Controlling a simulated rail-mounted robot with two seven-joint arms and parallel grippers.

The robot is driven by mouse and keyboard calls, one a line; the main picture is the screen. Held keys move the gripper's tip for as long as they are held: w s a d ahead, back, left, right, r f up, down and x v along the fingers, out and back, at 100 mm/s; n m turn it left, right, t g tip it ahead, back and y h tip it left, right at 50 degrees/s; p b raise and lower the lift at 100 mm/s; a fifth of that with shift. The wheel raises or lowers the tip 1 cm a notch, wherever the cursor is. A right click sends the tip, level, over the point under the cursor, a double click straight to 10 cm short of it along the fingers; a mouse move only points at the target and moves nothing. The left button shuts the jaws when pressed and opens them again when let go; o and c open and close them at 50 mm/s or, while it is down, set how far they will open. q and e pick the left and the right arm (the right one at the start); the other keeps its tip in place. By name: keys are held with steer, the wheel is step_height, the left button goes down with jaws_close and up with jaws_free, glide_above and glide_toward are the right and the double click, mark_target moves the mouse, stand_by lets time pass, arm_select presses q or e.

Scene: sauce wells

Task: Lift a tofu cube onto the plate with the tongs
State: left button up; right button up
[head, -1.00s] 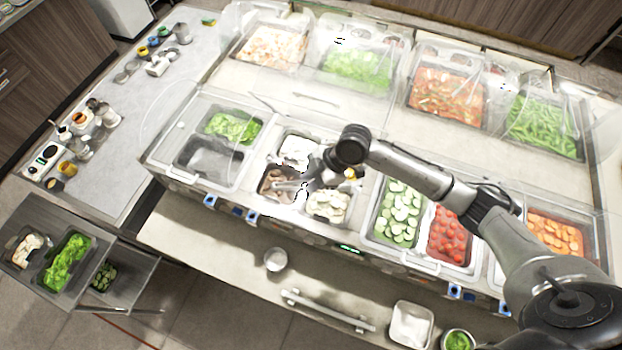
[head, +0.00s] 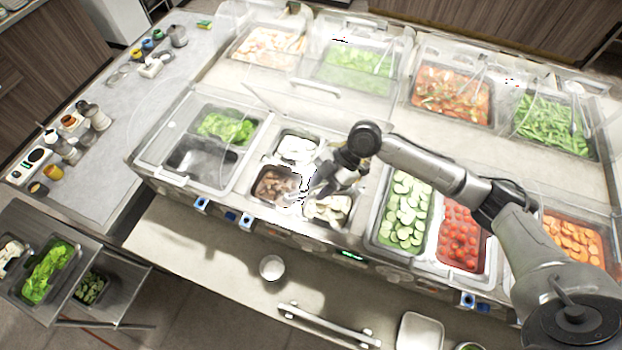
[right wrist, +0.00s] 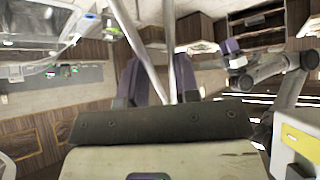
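In the head view my right gripper (head: 335,178) is over the small wells at the counter's middle. In the right wrist view its purple fingers (right wrist: 156,85) stand on either side of the tongs (right wrist: 151,50), whose two metal bars spread apart away from the palm; they appear gripped. Pale pieces, possibly tofu, lie in the front small well (head: 328,209), partly hidden by the gripper; white pieces fill the well behind (head: 297,147). A white square dish (head: 415,334) at the bottom may be the plate. My left gripper (right wrist: 234,54) shows small in the wrist view, its opening unclear.
A well of brown pieces (head: 277,186) adjoins the pale ones. Cucumber (head: 403,212) and tomato (head: 461,236) wells lie to the right. Clear covers (head: 300,85) stand over the back wells. A small white bowl (head: 271,267) sits on the front ledge, beside a bar handle (head: 328,325).

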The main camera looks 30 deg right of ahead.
steer(key=s+r+n+g+h, duration=0.1)
steer(key=s+r+n+g, duration=0.1)
steer(key=s+n+g, duration=0.5)
step_height(320, 180, down, 7)
steer(key=w+t+b, duration=0.1)
steer(key=b, duration=0.3)
steer(key=shift+d+n+b, duration=0.25)
steer(key=shift+n+b, duration=0.05)
steer(key=shift+b, duration=0.05)
steer(key=shift+r, duration=0.1)
steer(key=shift+w+f, duration=0.1)
steer(key=shift+f, duration=0.15)
stand_by(0.5)
steer(key=shift+f+b, duration=0.2)
steer(key=shift+b, duration=0.1)
